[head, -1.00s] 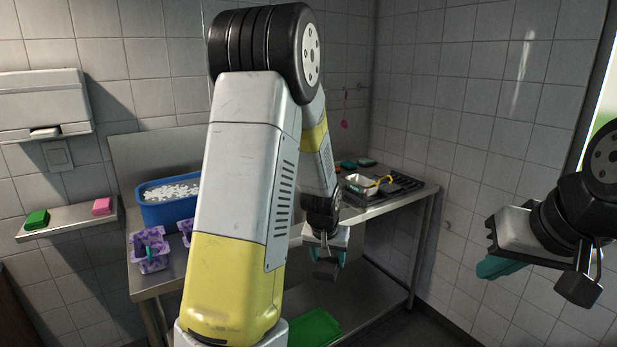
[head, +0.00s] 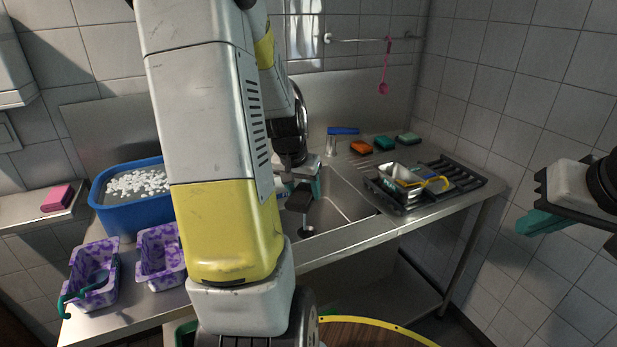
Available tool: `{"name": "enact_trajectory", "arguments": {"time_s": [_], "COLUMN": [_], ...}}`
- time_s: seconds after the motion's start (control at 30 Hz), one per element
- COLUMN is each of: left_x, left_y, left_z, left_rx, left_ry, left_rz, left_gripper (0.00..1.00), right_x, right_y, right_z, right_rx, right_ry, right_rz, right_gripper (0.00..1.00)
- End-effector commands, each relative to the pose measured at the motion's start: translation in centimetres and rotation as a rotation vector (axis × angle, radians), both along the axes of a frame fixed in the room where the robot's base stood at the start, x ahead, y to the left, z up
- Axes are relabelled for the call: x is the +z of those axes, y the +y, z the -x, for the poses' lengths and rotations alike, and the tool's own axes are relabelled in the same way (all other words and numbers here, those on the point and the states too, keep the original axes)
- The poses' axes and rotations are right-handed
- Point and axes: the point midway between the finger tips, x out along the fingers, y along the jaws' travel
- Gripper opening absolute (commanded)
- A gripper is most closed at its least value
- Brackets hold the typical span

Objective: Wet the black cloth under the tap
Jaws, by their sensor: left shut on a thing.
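My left gripper (head: 304,190) has teal fingers and hangs over the front left part of the steel sink (head: 345,208). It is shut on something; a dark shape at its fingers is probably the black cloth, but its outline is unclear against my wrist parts. What looks like the tap (head: 331,146), with a blue lever (head: 343,130), stands behind the sink, beyond my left gripper. No water shows from here. My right gripper (head: 540,223) is off to the right by the tiled wall, away from the counter, seen from the side; its finger gap is not visible.
Orange (head: 361,147), teal (head: 384,143) and pale green (head: 407,138) sponges lie behind the sink. A black rack (head: 455,172) with metal containers stands right. A blue tub (head: 135,214) and purple patterned trays (head: 88,262) stand left. My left arm hides the counter's middle.

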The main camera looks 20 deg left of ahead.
Motion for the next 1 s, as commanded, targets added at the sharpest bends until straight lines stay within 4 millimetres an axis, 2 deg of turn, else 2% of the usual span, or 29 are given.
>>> {"name": "enact_trajectory", "arguments": {"time_s": [0.03, 0.1, 0.2, 0.37, 0.57, 1.0], "left_x": [0.5, 1.0, 1.5, 1.8, 1.5, 0.6], "left_y": [1.3, 2.4, 3.3, 3.9, 4.0, 4.6], "left_z": [0.8, 1.7, 2.5, 2.9, 1.7, -2.6], "left_rx": [0.014, 0.018, 0.018, 0.017, 0.015, 0.016], "left_ry": [-0.003, -0.005, -0.003, -0.003, -0.003, -0.003], "left_rz": [-0.005, -0.013, -0.021, -0.028, -0.027, -0.028], "left_gripper": [0.23, 0.23, 0.23, 0.23, 0.23, 0.23], "right_x": [0.0, 0.0, 0.0, 0.0, 0.0, 0.0], "right_y": [0.0, 0.0, 0.0, 0.0, 0.0, 0.0], "right_z": [0.0, 0.0, 0.0, 0.0, 0.0, 0.0], "right_rx": [0.000, 0.000, 0.000, 0.000, 0.000, 0.000], "right_ry": [0.000, 0.000, 0.000, 0.000, 0.000, 0.000], "right_rz": [0.000, 0.000, 0.000, 0.000, 0.000, 0.000], "right_gripper": [0.00, 0.00, 0.00, 0.00, 0.00, 0.00]}}
